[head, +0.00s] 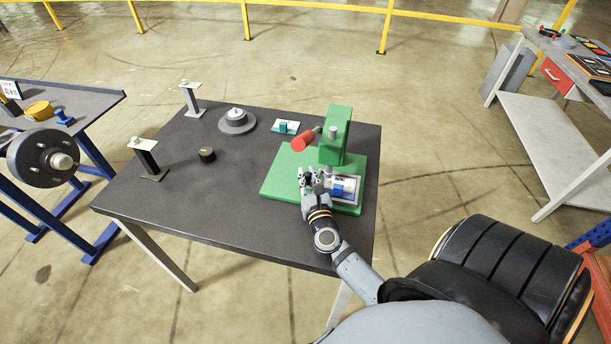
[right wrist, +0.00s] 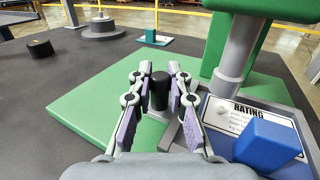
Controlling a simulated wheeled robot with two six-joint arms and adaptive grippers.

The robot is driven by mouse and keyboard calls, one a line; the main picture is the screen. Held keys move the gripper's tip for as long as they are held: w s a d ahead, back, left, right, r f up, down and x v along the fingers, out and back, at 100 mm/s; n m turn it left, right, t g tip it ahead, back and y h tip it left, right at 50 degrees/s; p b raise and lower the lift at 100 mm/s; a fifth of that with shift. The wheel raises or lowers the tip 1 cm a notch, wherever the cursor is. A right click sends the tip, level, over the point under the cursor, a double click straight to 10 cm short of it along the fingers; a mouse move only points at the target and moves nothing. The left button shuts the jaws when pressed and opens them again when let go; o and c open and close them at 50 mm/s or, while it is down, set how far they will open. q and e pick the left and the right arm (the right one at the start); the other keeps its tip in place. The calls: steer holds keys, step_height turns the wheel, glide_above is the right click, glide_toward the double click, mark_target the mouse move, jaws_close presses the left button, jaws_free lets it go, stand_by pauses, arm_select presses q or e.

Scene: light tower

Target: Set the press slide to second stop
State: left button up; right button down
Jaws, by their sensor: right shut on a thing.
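The green press (head: 334,135) stands on a green base plate (head: 280,183) at the right of the dark table, with a red lever grip (head: 304,140). My right gripper (head: 312,176) is shut on a black upright knob (right wrist: 158,90) at the slide's left side. The fingers stand on either side of the knob. Stop marks cannot be made out. My left gripper is out of view.
The dark table (head: 235,215) also bears two metal stands, a round grey piece (head: 237,121), a small black knob (head: 207,154) and a white plate with a teal block (head: 285,127). The table's front left is clear. Other benches stand left and right.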

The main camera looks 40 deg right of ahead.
steer(key=c, duration=1.3)
jaws_free()
steer(key=shift+s+d+f, duration=0.1)
steer(key=shift+s+d, duration=0.15)
steer(key=shift+a, duration=0.1)
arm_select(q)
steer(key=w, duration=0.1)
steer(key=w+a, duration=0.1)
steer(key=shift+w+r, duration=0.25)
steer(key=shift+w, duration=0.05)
arm_select(e)
steer(key=v, duration=1.1)
steer(key=shift+s+a, duration=0.1)
steer(key=shift+s, duration=0.3)
